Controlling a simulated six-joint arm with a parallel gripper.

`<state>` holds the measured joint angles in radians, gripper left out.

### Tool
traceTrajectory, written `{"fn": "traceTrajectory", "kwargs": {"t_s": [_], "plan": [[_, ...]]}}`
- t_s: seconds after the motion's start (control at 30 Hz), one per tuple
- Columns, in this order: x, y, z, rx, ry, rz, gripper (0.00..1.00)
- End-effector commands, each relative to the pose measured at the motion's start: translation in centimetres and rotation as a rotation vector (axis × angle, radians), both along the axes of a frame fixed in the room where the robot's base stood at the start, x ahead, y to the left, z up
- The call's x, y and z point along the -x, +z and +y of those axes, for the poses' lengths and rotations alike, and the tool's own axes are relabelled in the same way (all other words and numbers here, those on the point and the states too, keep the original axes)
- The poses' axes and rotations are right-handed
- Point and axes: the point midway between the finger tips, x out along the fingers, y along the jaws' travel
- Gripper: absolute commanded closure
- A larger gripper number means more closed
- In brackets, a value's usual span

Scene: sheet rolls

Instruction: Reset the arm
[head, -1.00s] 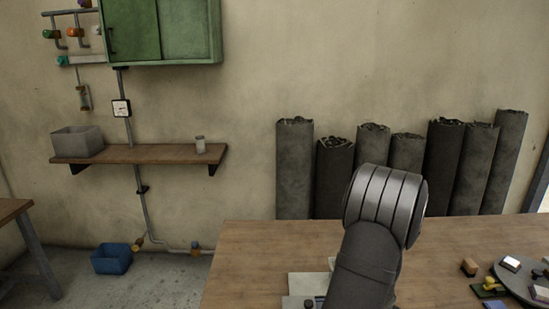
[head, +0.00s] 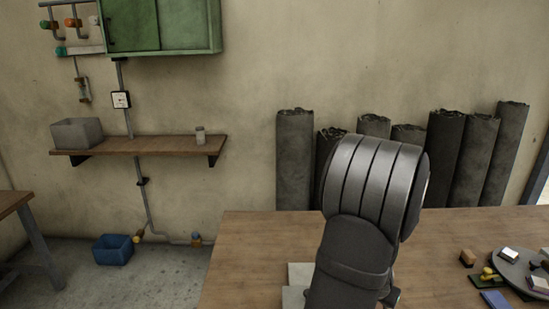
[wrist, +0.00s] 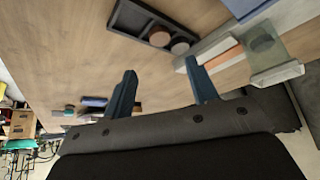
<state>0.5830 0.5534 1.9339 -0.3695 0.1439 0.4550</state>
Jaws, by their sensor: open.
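In the head view my grey arm stands over the table (head: 245,245), and the gripper itself is hidden there.
In the wrist view, a dark tray (wrist: 127,18) with round pieces and a translucent block (wrist: 272,62) lie beyond the fingers. In the head view, a round tray (head: 515,262) with small items stands at the right. Several dark sheet rolls (head: 295,160) lean on the wall.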

Motion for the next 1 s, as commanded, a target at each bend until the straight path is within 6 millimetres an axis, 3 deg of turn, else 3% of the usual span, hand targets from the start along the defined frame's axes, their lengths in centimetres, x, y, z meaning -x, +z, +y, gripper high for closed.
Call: {"fn": "traceTrajectory", "kwargs": {"t_s": [0.33, 1.0], "plan": [[1.7, 4.1, 1.5, 0.001, 0.0, -0.005, 0.47], [-1.6, -3.8, -1.3, -0.001, 0.001, 0.002, 0.47]]}}
